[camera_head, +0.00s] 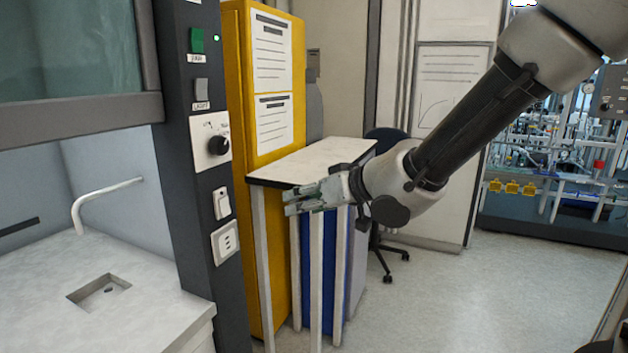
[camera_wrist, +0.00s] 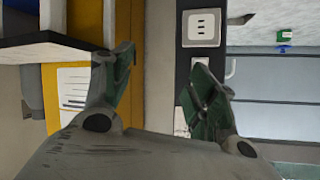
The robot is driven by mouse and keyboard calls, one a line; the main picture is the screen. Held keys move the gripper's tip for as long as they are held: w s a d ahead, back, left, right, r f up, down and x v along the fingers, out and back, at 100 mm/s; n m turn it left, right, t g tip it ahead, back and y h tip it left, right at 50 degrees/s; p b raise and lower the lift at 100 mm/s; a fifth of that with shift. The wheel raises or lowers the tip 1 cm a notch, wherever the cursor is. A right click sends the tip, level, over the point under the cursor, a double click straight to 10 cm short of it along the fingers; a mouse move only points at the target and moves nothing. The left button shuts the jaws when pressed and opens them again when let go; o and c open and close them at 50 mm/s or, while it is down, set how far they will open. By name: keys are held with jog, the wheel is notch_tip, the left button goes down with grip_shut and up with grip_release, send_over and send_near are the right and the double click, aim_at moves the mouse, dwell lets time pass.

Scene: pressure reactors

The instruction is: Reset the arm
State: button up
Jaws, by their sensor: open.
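My gripper (camera_head: 290,203) is at the end of my arm, which reaches in from the upper right of the head view. The gripper points left, in front of the small white-topped table, toward the dark fume hood post. In the wrist view my gripper (camera_wrist: 168,90) shows two fingers spread apart with nothing between them. A socket plate (camera_wrist: 201,28) and the yellow cabinet (camera_wrist: 88,65) lie beyond the fingers in that view.
The fume hood worktop (camera_head: 110,300) with a tap (camera_head: 105,198) and small sink is at left. The table (camera_head: 315,160) stands close behind the gripper. A dark chair (camera_head: 385,140) is behind it. Glassware racks (camera_head: 560,150) stand at right. Open floor (camera_head: 450,300) lies at lower right.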

jog(key=s+d+f+m+g+h, duration=0.1)
jog(key=s+d+f+h, duration=0.15)
jog(key=d, duration=0.65)
jog(key=s+d+f+g+h, duration=0.15)
jog(key=d+h, duration=0.25)
jog(key=d, duration=0.4)
jog(key=s+d+f+m+g+h, duration=0.1)
jog(key=s+d+h, duration=0.2)
jog(key=d, duration=0.6)
jog(key=s+d+r+m, duration=0.2)
jog(key=s+d+r, duration=0.1)
jog(key=s+d, duration=0.4)
jog(key=s+d+r+m, duration=0.3)
jog(key=s+d, duration=0.4)
jog(key=shift+d+m+h, duration=0.15)
jog(key=shift+m+h, duration=0.15)
jog(key=shift+h, duration=0.05)
